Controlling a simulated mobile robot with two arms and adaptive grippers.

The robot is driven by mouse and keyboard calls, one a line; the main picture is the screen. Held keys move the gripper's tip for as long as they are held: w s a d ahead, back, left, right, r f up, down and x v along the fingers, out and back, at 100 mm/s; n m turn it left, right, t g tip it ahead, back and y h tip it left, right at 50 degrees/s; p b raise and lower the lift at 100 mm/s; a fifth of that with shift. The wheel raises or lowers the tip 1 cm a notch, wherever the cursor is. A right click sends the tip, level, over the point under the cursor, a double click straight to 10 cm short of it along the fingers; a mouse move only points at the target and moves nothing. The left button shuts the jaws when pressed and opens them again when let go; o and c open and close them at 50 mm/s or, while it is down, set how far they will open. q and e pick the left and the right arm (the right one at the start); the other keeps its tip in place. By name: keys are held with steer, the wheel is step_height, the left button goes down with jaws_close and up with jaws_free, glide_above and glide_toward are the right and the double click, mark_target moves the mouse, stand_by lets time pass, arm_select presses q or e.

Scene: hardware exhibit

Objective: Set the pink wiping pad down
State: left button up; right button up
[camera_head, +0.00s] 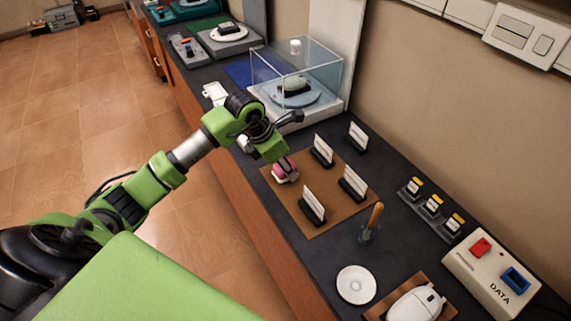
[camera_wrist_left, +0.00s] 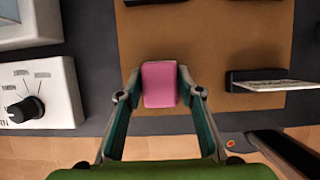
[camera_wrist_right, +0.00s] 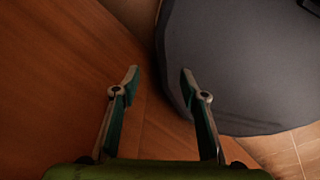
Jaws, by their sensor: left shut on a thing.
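The pink wiping pad (camera_head: 285,170) is at the near left corner of the brown mat (camera_head: 325,222) on the dark counter. My left gripper (camera_head: 279,166) is over that corner. In the left wrist view, the left gripper (camera_wrist_left: 160,84) is shut on the pink wiping pad (camera_wrist_left: 159,84), with a finger on each side. I cannot tell whether the pad touches the mat. My right gripper (camera_wrist_right: 158,77) is open and empty in the right wrist view, near a wooden surface and a dark rounded shape.
Several card holders (camera_head: 312,206) with white cards stand on the mat and beside it. A glass case (camera_head: 296,75) stands behind my left arm. A white saucer (camera_head: 356,284), a white mouse-like device (camera_head: 415,304) and a DATA box (camera_head: 491,272) are at the near right.

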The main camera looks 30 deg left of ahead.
arm_select(q)
steer(key=o, duration=1.1)
steer(key=shift+c, duration=0.2)
steer(key=b+v, duration=0.1)
steer(key=v, duration=1.1)
